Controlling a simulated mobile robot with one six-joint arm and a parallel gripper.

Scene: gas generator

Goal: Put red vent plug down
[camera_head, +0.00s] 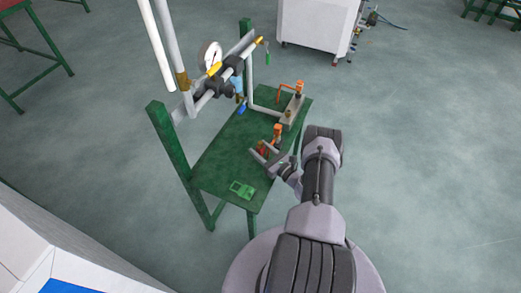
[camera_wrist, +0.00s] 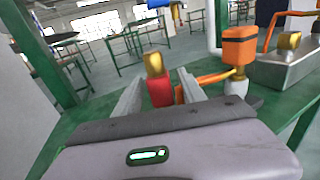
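The red vent plug (camera_wrist: 160,92) has a gold top and stands about upright between the two fingers of my gripper (camera_wrist: 158,92) in the wrist view. Narrow gaps show beside the plug, with a bit of orange at its right, so the fingers look open around it. The plug's lower end is hidden. In the head view my gripper (camera_head: 262,152) is low over the green table (camera_head: 225,160), with its fingers apart and a small patch of red between them. I cannot tell whether the plug touches the table.
An orange-capped valve (camera_wrist: 238,50) with an orange handle stands just right of the plug. A metal block (camera_head: 291,110) with another orange handle lies farther back. A green part (camera_head: 242,189) lies at the near table edge. Pipes with a gauge (camera_head: 210,57) rise at the left.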

